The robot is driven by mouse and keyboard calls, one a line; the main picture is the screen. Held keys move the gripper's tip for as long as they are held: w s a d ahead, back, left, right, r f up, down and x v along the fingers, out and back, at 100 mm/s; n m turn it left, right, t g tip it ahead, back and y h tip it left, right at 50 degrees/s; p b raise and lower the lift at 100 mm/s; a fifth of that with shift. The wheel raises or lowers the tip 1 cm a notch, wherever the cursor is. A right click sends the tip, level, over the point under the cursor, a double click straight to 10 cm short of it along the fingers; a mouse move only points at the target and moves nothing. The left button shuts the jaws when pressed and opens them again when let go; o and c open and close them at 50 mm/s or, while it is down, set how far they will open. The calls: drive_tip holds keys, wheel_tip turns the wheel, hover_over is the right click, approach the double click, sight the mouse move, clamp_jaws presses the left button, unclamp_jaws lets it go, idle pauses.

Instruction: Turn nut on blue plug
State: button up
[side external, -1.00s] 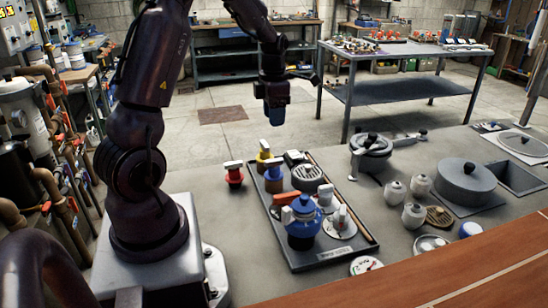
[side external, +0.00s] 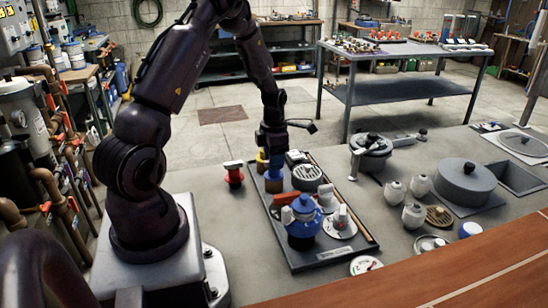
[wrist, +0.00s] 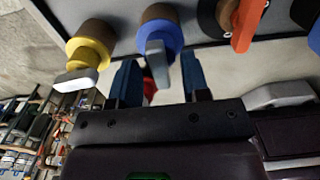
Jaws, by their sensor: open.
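The blue plug (wrist: 174,32) has a brown body and a grey bar-shaped handle (wrist: 157,62) on its face in the wrist view. No separate nut shape is clear. My gripper (wrist: 159,62) is open, with a blue finger on either side of the handle's line. Contact with the handle cannot be told. In the side external view my gripper (side external: 271,150) points down just above the plug's brown body (side external: 273,184), and hides the plug's top. The plug stands on the dark tray.
A yellow plug (wrist: 88,52) with a white handle is beside the blue one. A large blue valve (side external: 303,228) and a round grate (side external: 307,178) share the tray (side external: 340,259). A red plug (side external: 234,177) stands left, outside it. The bench right of the tray has free room.

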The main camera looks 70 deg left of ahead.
drive_tip(key=shift+c, duration=0.2)
clamp_jaws()
drive_tip(key=shift+m, duration=0.3)
